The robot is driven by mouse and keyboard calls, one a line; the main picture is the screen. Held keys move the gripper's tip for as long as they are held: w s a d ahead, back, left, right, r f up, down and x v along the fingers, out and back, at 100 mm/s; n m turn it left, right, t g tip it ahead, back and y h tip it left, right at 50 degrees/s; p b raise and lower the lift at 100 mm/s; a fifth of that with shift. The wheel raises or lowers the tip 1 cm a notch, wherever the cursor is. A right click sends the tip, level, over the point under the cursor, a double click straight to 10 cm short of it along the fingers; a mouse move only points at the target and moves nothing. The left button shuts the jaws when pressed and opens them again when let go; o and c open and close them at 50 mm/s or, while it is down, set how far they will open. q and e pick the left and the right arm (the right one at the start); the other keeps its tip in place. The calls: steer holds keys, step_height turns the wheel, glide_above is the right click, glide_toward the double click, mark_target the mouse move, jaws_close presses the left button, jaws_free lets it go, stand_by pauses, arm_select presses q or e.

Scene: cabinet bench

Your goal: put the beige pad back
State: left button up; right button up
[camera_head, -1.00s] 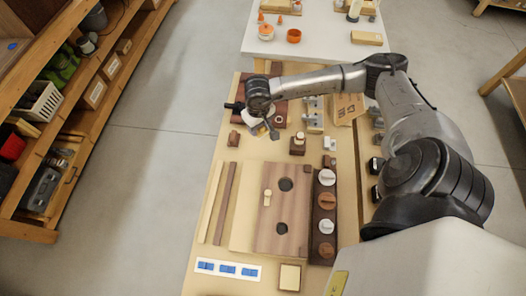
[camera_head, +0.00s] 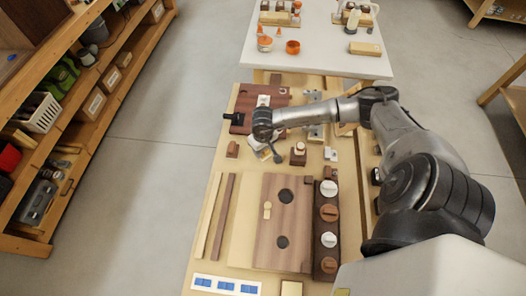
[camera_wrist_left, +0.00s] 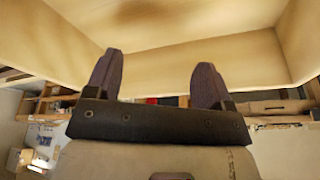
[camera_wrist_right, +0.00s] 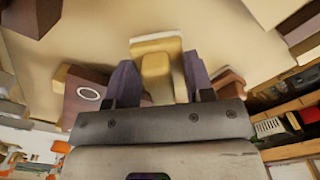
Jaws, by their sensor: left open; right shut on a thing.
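My right gripper (camera_head: 268,145) is over the bench, near the front edge of a maroon board (camera_head: 240,122). In the right wrist view its fingers (camera_wrist_right: 155,85) are shut on the beige pad (camera_wrist_right: 156,46), gripping a narrower part of it with a wider flat part beyond. In the head view my wrist hides most of the pad. My left gripper (camera_wrist_left: 158,68) is open and empty, facing a pale wooden surface. It is outside the head view.
A brown block with a light knob (camera_head: 298,153) and a small brown block (camera_head: 232,150) stand close to my right gripper. A board with dark round holes (camera_head: 283,215) lies nearer, beside a dark strip with several round pieces (camera_head: 327,240). A white table (camera_head: 320,55) stands behind.

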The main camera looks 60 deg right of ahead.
steer(key=shift+f, duration=1.1)
steer(key=shift+f, duration=0.1)
steer(key=shift+f+b, duration=0.15)
steer(key=shift+b, duration=0.2)
steer(key=o, duration=0.9)
steer(key=shift+c, duration=0.2)
